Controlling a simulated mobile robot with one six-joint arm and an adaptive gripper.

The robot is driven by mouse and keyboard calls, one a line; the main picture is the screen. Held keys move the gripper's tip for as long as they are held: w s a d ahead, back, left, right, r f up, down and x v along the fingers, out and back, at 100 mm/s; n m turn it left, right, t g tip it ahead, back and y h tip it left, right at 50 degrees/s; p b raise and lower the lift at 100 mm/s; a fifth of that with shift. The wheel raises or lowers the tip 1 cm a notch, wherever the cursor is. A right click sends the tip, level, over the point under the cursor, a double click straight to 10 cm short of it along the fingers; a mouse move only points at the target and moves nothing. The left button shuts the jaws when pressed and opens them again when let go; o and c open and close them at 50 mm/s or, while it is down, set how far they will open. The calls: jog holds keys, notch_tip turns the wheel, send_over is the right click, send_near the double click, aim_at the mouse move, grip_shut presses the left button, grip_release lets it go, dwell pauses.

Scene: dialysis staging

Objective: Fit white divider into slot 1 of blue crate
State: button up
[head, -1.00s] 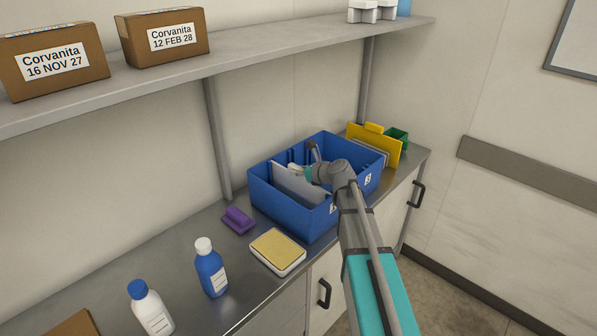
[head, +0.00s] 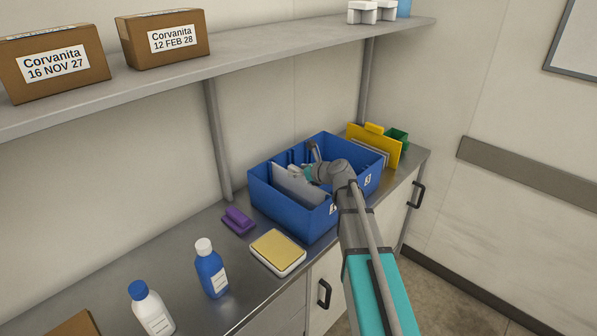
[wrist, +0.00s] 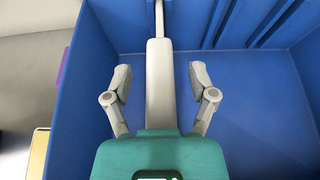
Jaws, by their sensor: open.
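The blue crate (head: 290,212) stands on the counter, and its walls and floor also show in the wrist view (wrist: 110,35). The white divider (head: 290,182) stands on edge inside the crate, near its left end, with its top below the rim. In the wrist view the divider (wrist: 160,85) runs from the far wall toward me, between my fingers. My gripper (wrist: 159,78) is open around the divider, with a gap on each side. In the head view my gripper (head: 308,172) reaches into the crate. The divider's lower edge and near end are hidden.
Ribs (wrist: 262,25) line the crate's far wall. A yellow panel (head: 385,147) and green bin (head: 398,135) stand behind the crate. A purple block (head: 238,220), yellow-topped pad (head: 277,250) and two bottles (head: 211,270) are left of it. A shelf runs above.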

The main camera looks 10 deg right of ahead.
notch_tip(320, 180, up, 13)
jog(key=p, duration=1.3)
jog(key=shift+r, duration=0.2)
dwell(0.6)
jog(key=s+a+f+n+g+h, duration=0.1)
jog(key=s+a+f+n+g, duration=0.2)
jog(key=s+n, duration=0.45)
jog(key=s+a+f+n+g+h, duration=0.1)
jog(key=s+f+n+g, duration=0.2)
jog(key=s+f+n, duration=0.35)
jog(key=s+d+f+n+g+h, duration=0.1)
jog(key=s+d+n+g+h, duration=0.1)
jog(key=s+n, duration=0.5)
jog(key=s+d+f+n+g+h, duration=0.1)
jog(key=s+d+n+g+h, duration=0.1)
jog(key=s+n, duration=0.5)
jog(key=shift+s+d+n+g+h, duration=0.4)
jog(key=shift+s+h, duration=0.25)
jog(key=shift+h, duration=0.25)
jog(key=shift+a, duration=0.15)
